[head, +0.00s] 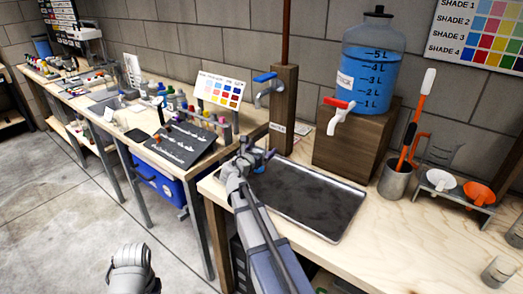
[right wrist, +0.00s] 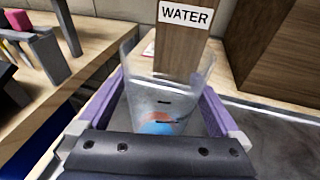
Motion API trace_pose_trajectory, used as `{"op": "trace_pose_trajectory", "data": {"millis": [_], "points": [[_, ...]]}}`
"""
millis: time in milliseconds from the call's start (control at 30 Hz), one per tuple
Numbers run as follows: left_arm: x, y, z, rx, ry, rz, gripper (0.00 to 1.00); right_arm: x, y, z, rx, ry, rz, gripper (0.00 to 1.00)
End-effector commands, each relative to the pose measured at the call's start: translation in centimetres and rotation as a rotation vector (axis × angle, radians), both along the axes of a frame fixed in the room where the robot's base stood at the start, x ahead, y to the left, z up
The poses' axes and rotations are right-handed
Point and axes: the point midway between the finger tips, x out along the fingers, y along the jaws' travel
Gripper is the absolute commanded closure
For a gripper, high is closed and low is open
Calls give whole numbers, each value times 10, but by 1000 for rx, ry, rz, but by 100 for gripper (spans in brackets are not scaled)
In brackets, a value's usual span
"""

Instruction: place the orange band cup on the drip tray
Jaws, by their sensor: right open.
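A clear cup (right wrist: 168,85) stands between the fingers of my right gripper (right wrist: 170,105) in the right wrist view. It has dark marks, and an orange and a blue patch show low down; I cannot tell whether the orange is a band. My gripper hides its base. In the head view my right gripper (head: 250,160) is at the left end of the dark drip tray (head: 312,205), near the tap post. The gripper is open, with a finger on each side of the cup.
A wooden post (head: 284,105) with a blue-handled tap stands behind the tray, labelled WATER in the wrist view. A blue water jug (head: 370,70) with a red-handled tap sits on a wooden block (head: 352,145). A metal tool pot (head: 396,180) and clear cups (head: 497,271) stand at right.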

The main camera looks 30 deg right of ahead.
Motion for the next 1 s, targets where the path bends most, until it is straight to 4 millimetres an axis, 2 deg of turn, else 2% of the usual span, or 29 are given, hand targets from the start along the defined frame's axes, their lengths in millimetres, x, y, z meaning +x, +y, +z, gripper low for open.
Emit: {"op": "trace_pose_trajectory", "data": {"millis": [67, 167, 600, 800, 1000], "points": [[0, 0, 5, 0, 0, 0, 50, 0, 0, 5, 0, 0, 0, 1], [0, 0, 7, 0, 0, 0, 50, -8, 10, 7, 0, 0, 2, 1], [0, 0, 24, 0, 0, 0, 50, -57, 78, 24, 0, 0, 3, 1], [0, 0, 27, 0, 0, 0, 50, -66, 93, 27, 0, 1, 1, 1], [0, 0, 27, 0, 0, 0, 50, -68, 96, 27, 0, 0, 0, 1]]}}
